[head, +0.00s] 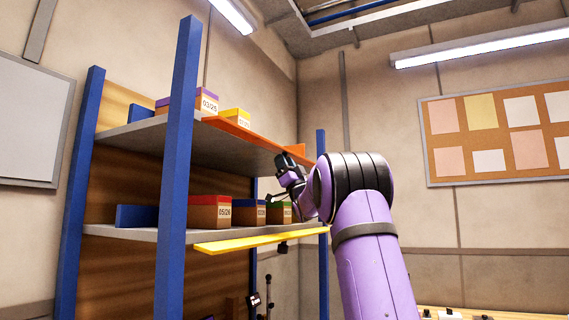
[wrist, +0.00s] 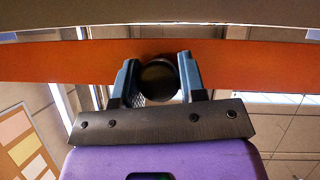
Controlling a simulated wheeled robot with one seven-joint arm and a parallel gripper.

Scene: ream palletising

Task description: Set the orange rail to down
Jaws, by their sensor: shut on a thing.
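The orange rail (head: 245,134) runs along the front edge of the upper shelf. In the wrist view the orange rail (wrist: 60,62) spans the picture behind my fingers. My gripper (head: 282,165) is at the right part of the rail, partly hidden by my own arm in the head view. In the wrist view my gripper (wrist: 158,75) has its two fingers on either side of a dark round knob (wrist: 158,80) on the rail's face, and is shut on it. I cannot tell the rail's exact tilt.
The upper shelf (head: 150,131) holds purple-topped and yellow-topped boxes. The lower shelf (head: 120,232) holds red-, blue- and green-topped boxes, with a yellow rail (head: 258,241) along its front. Blue posts (head: 178,170) frame the rack. Open room lies right of the rack.

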